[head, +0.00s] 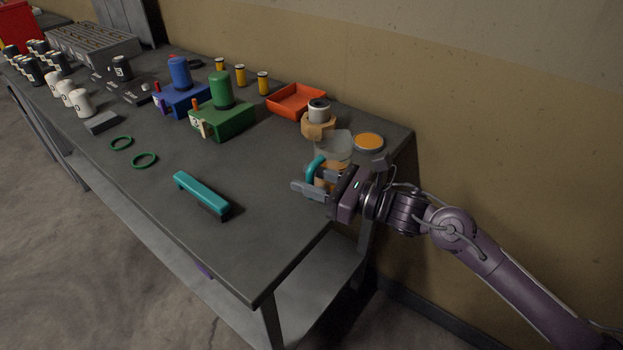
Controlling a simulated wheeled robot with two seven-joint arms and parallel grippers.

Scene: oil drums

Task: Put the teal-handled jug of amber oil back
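The clear jug (338,143) with amber oil in its lower part stands near the right end of the grey table, partly hidden by my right gripper. Its teal handle (315,165) faces left. My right gripper (311,181) is at the handle, with its fingers pointing left and the handle seeming to lie between them. I cannot tell whether the fingers press on it. My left gripper is not in view.
A teal bar (201,193) lies front centre. An orange tray (296,101), a tan holder with a grey-topped cylinder (319,112) and a round amber-topped dish (368,142) stand behind the jug. Green (222,119) and blue (181,100) blocks stand further left. The table's front right is clear.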

